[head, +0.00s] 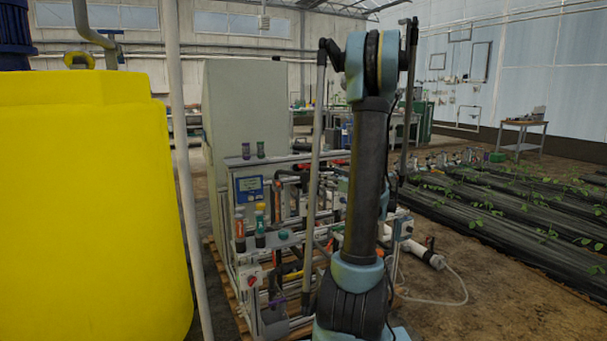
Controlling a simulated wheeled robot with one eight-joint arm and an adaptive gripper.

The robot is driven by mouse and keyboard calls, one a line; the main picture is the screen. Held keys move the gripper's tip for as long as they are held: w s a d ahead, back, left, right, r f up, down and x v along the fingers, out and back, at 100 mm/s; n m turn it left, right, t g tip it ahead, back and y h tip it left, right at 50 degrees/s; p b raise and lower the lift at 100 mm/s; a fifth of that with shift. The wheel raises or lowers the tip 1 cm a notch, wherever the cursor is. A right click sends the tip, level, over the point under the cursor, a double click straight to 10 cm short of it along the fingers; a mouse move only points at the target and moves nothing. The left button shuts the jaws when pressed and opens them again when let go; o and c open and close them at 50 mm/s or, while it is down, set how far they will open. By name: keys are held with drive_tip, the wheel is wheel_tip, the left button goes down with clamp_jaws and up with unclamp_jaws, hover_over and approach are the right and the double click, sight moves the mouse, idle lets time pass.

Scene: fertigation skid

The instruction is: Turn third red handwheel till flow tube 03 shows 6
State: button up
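The fertigation skid (247,252) stands in the middle of the head view, a metal frame with pipes and fittings. My arm rises in front of it and covers much of its right part. A small red knob (252,282) shows low on the skid's near left corner; I cannot tell whether it is one of the handwheels. Red parts also show partly behind my arm, too small to make out. I cannot pick out the third red handwheel or flow tube 03, and no reading is legible. My gripper is not visible.
A large yellow tank (100,210) fills the left, with a pale upright pole (180,150) beside it. A grey-green cabinet (245,110) stands behind the skid. Bottles (240,230) stand on the skid's shelf. A white hose (450,295) lies on the floor at right, near plant beds (500,215).

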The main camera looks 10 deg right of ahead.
sight(305, 167)
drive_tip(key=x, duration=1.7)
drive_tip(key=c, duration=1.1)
